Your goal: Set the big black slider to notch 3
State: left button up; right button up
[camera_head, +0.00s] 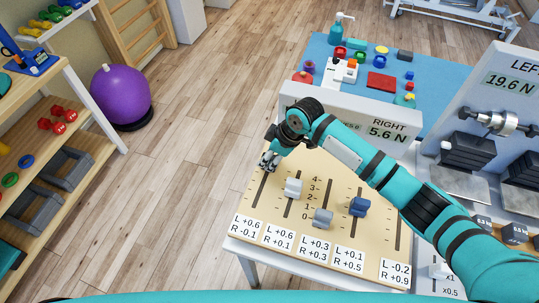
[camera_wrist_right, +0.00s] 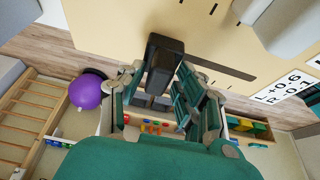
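The slider board (camera_head: 345,243) is a tan panel with several slots and a printed scale from 0 to 4. A black slider knob (camera_wrist_right: 165,55) shows in the right wrist view, between the fingers of my right gripper (camera_wrist_right: 160,90). Whether the fingers press on it is unclear. In the head view my right gripper (camera_head: 268,160) is over the upper end of the leftmost slot and hides the knob there. A white slider (camera_head: 292,187), a grey slider (camera_head: 322,217) and a blue slider (camera_head: 358,207) sit in other slots. My left gripper is out of view.
A display reading RIGHT 5.6 N (camera_head: 388,130) stands behind the board. Labels such as L +0.6 (camera_head: 246,226) line its front edge. A blue table (camera_head: 430,118) with small items is behind. My right arm covers the board's right part.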

jog(key=shift+w+d+r, duration=0.1)
jog(key=shift+r, duration=0.05)
grip_shut()
